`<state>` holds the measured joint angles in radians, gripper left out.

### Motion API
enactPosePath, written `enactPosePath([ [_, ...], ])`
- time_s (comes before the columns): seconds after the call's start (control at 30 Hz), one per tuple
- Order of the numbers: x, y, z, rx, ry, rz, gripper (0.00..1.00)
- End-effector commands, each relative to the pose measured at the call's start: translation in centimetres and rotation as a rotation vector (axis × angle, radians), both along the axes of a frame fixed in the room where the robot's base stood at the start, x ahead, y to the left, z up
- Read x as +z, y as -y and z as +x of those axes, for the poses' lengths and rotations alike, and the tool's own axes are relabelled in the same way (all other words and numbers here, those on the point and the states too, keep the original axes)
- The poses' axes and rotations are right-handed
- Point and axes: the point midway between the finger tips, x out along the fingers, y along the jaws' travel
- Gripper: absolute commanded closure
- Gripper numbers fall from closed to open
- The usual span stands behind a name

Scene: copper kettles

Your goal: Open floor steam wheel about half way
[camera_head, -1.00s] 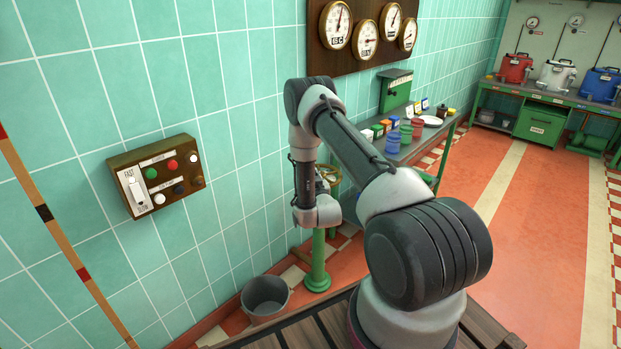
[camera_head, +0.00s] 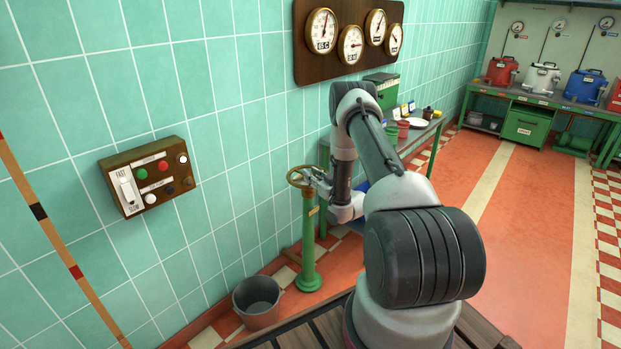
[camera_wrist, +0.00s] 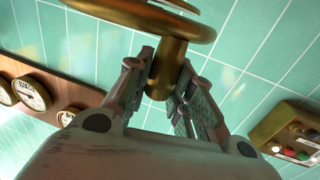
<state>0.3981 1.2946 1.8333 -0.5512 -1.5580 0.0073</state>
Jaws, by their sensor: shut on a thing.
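The floor steam wheel is a brass handwheel (camera_head: 301,176) on top of a green floor pedestal (camera_head: 308,240) near the tiled wall. My gripper (camera_head: 316,178) is at the right side of the wheel. In the wrist view the wheel's rim (camera_wrist: 140,18) crosses the top. My gripper's fingers (camera_wrist: 165,92) are on either side of a brass post (camera_wrist: 167,68) that joins the wheel, and they are shut on it. The post's far end and how far the wheel is turned cannot be told.
A grey bucket (camera_head: 257,300) stands left of the pedestal. A control box (camera_head: 150,176) and a gauge board (camera_head: 350,42) hang on the wall. A workbench (camera_head: 408,143) is behind my arm. The orange floor to the right is clear.

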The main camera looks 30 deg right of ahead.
Motion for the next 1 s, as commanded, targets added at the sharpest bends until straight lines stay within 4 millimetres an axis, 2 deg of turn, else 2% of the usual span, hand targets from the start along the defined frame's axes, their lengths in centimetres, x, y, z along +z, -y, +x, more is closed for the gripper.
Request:
enactPosePath([
  [0.47, 0.25, 0.37, 0.07, -0.006, 0.006, -0.002, 1.00],
  [0.5, 0.25, 0.37, 0.07, -0.006, 0.006, -0.002, 0.74],
  [0.6, 0.21, 0.34, 0.05, -0.005, 0.005, -0.001, 0.56],
  [0.9, 0.09, 0.20, -0.04, -0.002, 0.002, -0.001, 0.55],
  [1.0, 0.03, 0.32, -0.61, -0.003, 0.001, 0.000, 0.55],
])
